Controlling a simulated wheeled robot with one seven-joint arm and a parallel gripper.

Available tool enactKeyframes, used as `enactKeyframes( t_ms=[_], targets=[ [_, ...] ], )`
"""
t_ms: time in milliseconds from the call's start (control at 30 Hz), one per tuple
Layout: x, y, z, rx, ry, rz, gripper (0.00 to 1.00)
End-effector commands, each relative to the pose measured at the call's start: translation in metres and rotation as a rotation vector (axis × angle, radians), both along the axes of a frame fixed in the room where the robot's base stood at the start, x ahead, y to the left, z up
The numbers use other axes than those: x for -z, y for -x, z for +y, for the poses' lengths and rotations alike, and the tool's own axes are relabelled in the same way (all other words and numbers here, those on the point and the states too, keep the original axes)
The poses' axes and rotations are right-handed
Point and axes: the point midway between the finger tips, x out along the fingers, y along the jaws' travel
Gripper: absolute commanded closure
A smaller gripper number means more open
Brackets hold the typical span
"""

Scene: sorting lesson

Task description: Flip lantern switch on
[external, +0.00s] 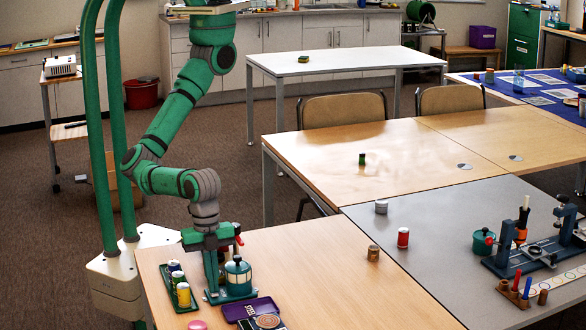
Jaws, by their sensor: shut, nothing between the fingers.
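A teal, lantern-like canister (238,279) with a pale cap stands upright on the near wooden table. I take it to be the lantern, but no switch can be made out on it. My green arm reaches down beside it. My gripper (212,290) points downward just left of the canister, close to it, and is shut and empty. Whether it touches the canister or its base cannot be told.
Several small cans (183,295) stand left of my gripper. A purple tray (251,309) lies in front of the canister, with a round item near it. A brown cylinder (373,253) and a red can (403,237) stand to the right. The wooden tabletop between is clear.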

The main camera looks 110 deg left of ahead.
Motion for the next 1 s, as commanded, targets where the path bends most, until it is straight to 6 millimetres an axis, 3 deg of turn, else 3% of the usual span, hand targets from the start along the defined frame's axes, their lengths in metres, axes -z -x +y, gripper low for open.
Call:
enactKeyframes(
  t_ms=[1000],
  targets=[
    [0.0068,0.0054,0.0060,0.001,-0.005,0.005,1.00]
  ],
)
